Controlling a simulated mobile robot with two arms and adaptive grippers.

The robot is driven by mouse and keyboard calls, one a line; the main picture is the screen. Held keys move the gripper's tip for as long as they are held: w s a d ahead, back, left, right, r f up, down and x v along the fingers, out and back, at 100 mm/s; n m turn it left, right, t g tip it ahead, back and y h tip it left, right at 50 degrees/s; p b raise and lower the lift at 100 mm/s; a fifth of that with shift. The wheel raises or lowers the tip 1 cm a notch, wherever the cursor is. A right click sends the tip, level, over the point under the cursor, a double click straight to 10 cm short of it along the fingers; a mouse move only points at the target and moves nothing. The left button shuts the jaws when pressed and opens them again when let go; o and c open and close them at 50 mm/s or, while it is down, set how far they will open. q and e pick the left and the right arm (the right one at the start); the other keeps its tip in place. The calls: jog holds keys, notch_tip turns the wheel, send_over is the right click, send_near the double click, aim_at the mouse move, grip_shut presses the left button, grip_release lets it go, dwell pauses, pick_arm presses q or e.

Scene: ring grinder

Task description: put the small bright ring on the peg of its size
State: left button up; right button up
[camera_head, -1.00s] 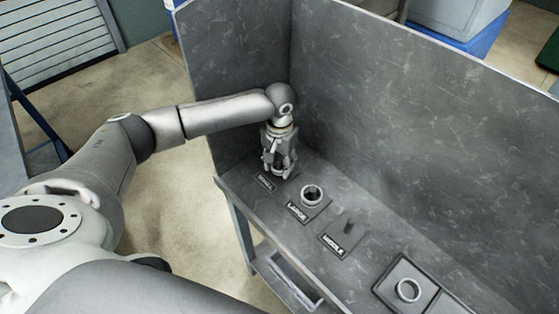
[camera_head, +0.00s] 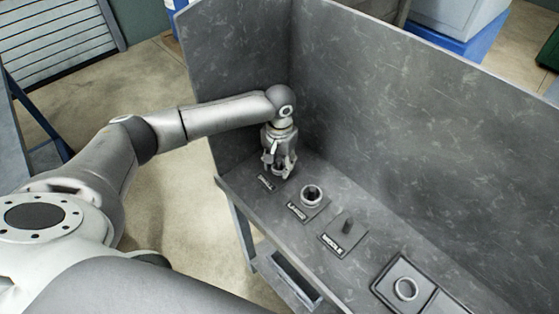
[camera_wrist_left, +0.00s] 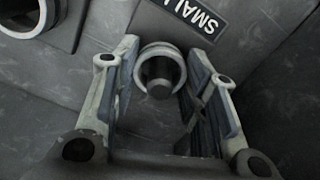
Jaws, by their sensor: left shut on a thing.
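My left gripper (camera_head: 280,172) points down over the small plate at the far left end of the bench. It is shut on the small bright ring, which shows between the fingers in the left wrist view (camera_wrist_left: 160,50). The dark small peg (camera_wrist_left: 158,88) shows inside the ring's opening from above; I cannot tell how far down the ring sits around it. The SMALL label (camera_wrist_left: 198,17) lies beside the peg. In the head view the fingers mostly hide ring and peg. My right gripper is not in view.
A ring (camera_head: 312,194) sits on the LARGE plate. The MIDDLE peg (camera_head: 347,226) stands bare. Another ring (camera_head: 405,288) lies in a tray (camera_head: 384,285) at the right. Tall grey panels (camera_head: 400,130) close off the back and left end of the bench.

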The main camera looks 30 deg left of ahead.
pick_arm(q)
jog(key=shift+f, duration=0.65)
jog(key=o, duration=0.8)
jog(key=shift+c, duration=0.2)
notch_tip(320, 180, up, 6)
jog(key=p, duration=0.6)
jog(key=shift+f, duration=0.1)
jog(key=shift+r, duration=2.65)
